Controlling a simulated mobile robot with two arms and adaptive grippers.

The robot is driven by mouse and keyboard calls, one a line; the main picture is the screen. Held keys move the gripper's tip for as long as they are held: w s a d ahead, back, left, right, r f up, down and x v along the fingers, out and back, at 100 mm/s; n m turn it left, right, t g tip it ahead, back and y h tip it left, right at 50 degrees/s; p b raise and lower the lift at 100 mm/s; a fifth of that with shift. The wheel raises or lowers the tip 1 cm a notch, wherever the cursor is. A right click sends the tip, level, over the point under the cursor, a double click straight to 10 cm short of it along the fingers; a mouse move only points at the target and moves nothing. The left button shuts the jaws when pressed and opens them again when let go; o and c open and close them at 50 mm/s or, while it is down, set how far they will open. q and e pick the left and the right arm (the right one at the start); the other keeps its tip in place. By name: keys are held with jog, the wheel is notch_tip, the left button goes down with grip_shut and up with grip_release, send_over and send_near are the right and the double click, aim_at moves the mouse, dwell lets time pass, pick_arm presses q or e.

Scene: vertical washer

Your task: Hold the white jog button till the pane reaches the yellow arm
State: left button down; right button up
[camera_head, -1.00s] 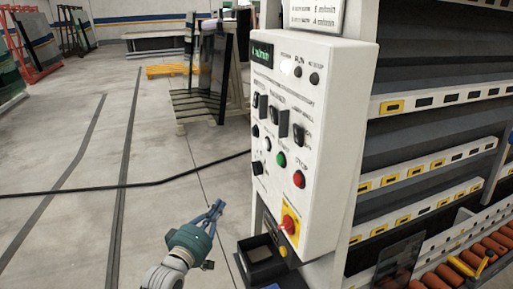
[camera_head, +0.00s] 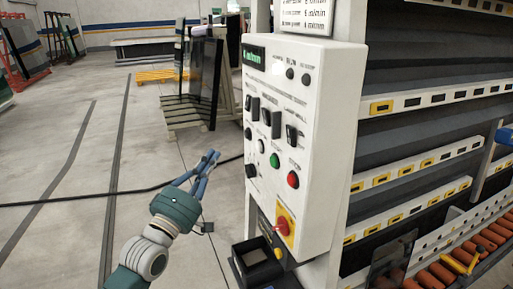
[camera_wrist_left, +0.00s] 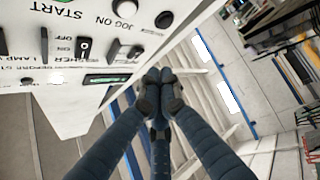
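The white jog button (camera_head: 262,146) is on the front of the white control panel (camera_head: 318,170), left of the green button. In the left wrist view the white button (camera_wrist_left: 119,46) shows beside the JOG ON label. My left gripper (camera_head: 211,158) is left of the panel, apart from it, with its blue fingers together and nothing between them. In the wrist view its fingertips (camera_wrist_left: 160,88) meet short of the panel. A dark see-through pane (camera_head: 391,259) stands at the lower right by the orange rollers. The yellow arm (camera_head: 462,262) is farther right over the rollers. My right gripper is out of view.
A black open box (camera_head: 257,265) juts out below. A black cable (camera_head: 100,196) crosses the floor.

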aim_at(259, 146)
pick_arm(q)
jog(key=w+d, duration=0.2)
jog(key=d, duration=0.6)
jog(key=shift+w+d+b, duration=0.2)
jog(key=shift+w+b, duration=0.15)
jog(key=shift+b, duration=0.05)
jog(key=shift+d, duration=0.1)
dwell(1.1)
jog(key=shift+w+d, duration=0.15)
jog(key=shift+d, duration=0.15)
